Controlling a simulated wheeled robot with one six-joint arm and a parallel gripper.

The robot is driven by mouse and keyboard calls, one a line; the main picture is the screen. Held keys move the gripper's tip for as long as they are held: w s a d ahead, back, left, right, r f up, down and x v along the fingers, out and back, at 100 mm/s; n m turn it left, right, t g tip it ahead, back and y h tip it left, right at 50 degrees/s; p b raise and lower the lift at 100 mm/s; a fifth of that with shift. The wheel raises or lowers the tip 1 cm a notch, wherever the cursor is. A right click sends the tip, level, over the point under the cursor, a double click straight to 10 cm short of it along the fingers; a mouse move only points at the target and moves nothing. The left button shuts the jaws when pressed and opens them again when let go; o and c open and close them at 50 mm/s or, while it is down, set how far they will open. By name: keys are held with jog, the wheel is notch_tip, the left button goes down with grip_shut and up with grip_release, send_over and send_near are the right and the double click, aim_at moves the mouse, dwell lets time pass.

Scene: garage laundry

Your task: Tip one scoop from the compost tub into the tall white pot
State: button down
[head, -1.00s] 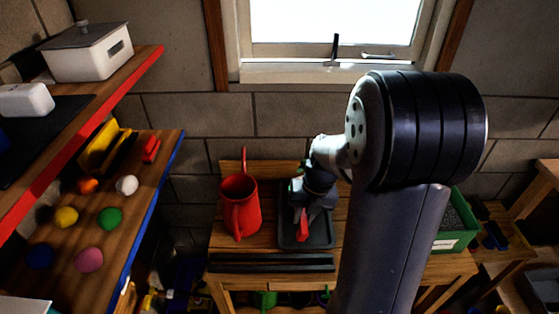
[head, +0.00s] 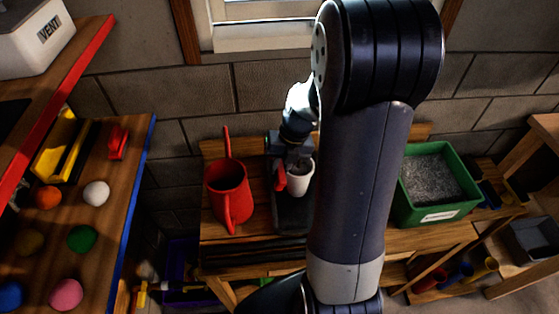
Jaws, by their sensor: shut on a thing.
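The compost tub (head: 463,207) is a green box with a white label, full of grey grainy stuff, on the right of the bench. The white pot (head: 300,183) stands on a dark tray (head: 293,217), with something dark showing in its mouth. My gripper (head: 287,156) is over the pot's left rim, mostly seen from behind. It is shut on a small red thing (head: 280,178), likely the scoop's handle, just left of the pot. The scoop's bowl and any load in it are hidden or too small to tell.
A red watering can (head: 230,190) stands close left of the tray. A wooden shelf (head: 115,215) with coloured balls is at the left. My arm hides the bench between the pot and the tub. The window (head: 245,38) is behind.

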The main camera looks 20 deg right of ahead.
jog(key=f+y+b, duration=0.2)
jog(key=f+t+y, duration=0.1)
jog(key=f, duration=0.1)
jog(key=shift+s+d+y+b, duration=0.1)
jog(key=shift+d+y+b, duration=0.2)
jog(key=shift+d+b, duration=0.1)
jog(key=shift+f+b, duration=0.1)
jog(key=shift+b, duration=0.2)
jog(key=shift+d+f+t+y+b, duration=0.15)
jog(key=shift+t+y+b, duration=0.15)
jog(key=shift+y+b, duration=0.55)
jog(key=shift+b, duration=0.45)
jog(key=shift+s+d+r+t+y, duration=0.15)
jog(key=shift+d+t+y, duration=0.1)
jog(key=shift+y, duration=0.7)
jog(key=shift+d+r+t+y, duration=0.2)
jog(key=shift+d+y, duration=0.1)
jog(key=shift+y, duration=0.65)
jog(key=shift+s+d+r+t+y, duration=0.1)
jog(key=shift+d+t+y, duration=0.15)
jog(key=shift+y, duration=0.7)
